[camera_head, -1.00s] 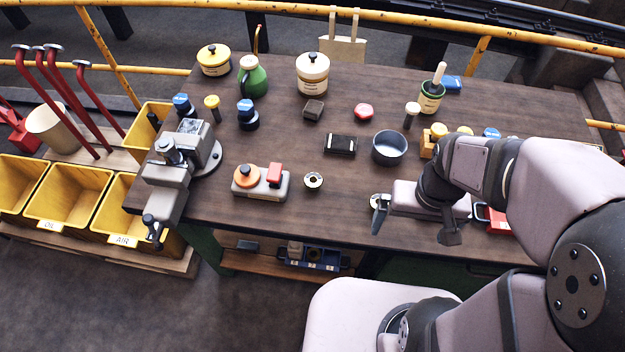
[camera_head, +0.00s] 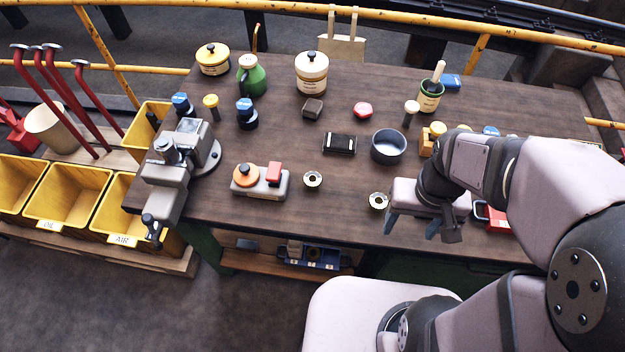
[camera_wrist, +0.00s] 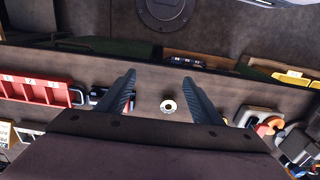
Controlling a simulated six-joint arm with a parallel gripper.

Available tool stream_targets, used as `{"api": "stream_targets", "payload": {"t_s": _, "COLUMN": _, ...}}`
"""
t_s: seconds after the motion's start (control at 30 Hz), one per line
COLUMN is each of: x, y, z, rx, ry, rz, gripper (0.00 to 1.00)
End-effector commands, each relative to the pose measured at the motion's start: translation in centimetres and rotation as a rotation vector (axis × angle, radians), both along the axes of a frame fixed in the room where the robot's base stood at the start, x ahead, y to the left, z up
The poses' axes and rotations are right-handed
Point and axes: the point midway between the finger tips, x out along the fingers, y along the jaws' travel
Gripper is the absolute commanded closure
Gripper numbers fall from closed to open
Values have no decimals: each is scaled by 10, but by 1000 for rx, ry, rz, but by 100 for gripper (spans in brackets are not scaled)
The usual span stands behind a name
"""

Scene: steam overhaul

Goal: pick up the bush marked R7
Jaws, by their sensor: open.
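Two small, pale, ring-shaped bushes with dark centres stand on the table. One bush (camera_head: 378,201) is just left of my gripper (camera_head: 411,226); the other bush (camera_head: 313,180) is further left, beside the button box. The marks are too small to read, so I cannot tell which is R7. My gripper is open and empty, near the table's front edge. In the wrist view, one bush (camera_wrist: 168,106) shows between the two fingers of my gripper (camera_wrist: 158,78), with neither finger touching it.
A grey button box (camera_head: 270,185) with orange and red knobs stands left of the bushes. A grey metal cup (camera_head: 389,147) and a black block (camera_head: 340,144) stand behind them. A red tray (camera_head: 495,219) is right of my gripper. Bare tabletop surrounds both bushes.

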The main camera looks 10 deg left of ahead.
Motion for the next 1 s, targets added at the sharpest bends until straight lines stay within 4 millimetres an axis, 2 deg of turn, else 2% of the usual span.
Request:
{"api": "stream_targets", "payload": {"t_s": 0.33, "x": 1, "y": 0, "z": 48, "rx": 0, "ry": -8, "rz": 0, "gripper": 40}}
{"api": "stream_targets", "payload": {"t_s": 0.37, "x": 5, "y": 5, "z": 45, "rx": 11, "ry": -21, "rz": 12, "gripper": 40}}
{"api": "stream_targets", "payload": {"t_s": 0.47, "x": 26, "y": 29, "z": 37, "rx": 62, "ry": -99, "rz": 58, "gripper": 40}}
{"api": "stream_targets", "payload": {"t_s": 0.67, "x": 72, "y": 83, "z": 35, "rx": 170, "ry": -287, "rz": 146, "gripper": 40}}
{"api": "stream_targets", "payload": {"t_s": 0.87, "x": 126, "y": 162, "z": 48, "rx": 307, "ry": -570, "rz": 234, "gripper": 40}}
{"api": "stream_targets", "payload": {"t_s": 1.0, "x": 160, "y": 222, "z": 72, "rx": 393, "ry": -823, "rz": 253, "gripper": 40}}
